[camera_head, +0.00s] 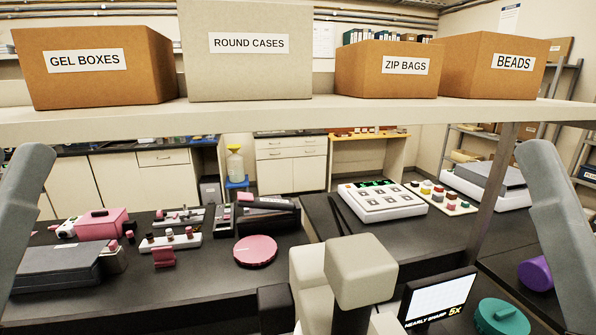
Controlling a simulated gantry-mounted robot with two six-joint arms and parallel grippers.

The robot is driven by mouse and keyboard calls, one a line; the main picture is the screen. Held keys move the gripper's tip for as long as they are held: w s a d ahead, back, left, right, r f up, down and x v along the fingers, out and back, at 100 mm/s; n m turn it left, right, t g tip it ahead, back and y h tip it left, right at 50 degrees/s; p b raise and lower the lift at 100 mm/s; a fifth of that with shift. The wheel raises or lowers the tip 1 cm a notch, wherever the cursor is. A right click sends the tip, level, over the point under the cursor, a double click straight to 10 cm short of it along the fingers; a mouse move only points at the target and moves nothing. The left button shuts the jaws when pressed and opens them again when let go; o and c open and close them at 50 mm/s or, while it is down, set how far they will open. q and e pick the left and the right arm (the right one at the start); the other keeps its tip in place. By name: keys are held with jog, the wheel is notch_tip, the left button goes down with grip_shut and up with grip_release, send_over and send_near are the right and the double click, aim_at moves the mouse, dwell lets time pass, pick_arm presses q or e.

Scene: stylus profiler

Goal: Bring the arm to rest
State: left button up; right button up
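A dark instrument with a long, low arm-like top (268,202) stands at the back of the left black bench, with a small pink part near its left end. I cannot tell for sure whether it is the profiler, or whether its arm is raised or resting. My two grey arm links show at the left and right edges of the view. Neither gripper is in view.
A pink round disc (256,251), a small rack (170,241) and a pink box (101,224) sit on the left bench. A beige instrument (360,270) and a screen (437,297) fill the front. A white keypad unit (381,201) stands right. Boxes line the overhead shelf (300,113).

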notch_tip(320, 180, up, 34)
jog(key=p, duration=3)
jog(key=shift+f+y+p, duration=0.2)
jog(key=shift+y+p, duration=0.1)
jog(key=shift+p, duration=0.05)
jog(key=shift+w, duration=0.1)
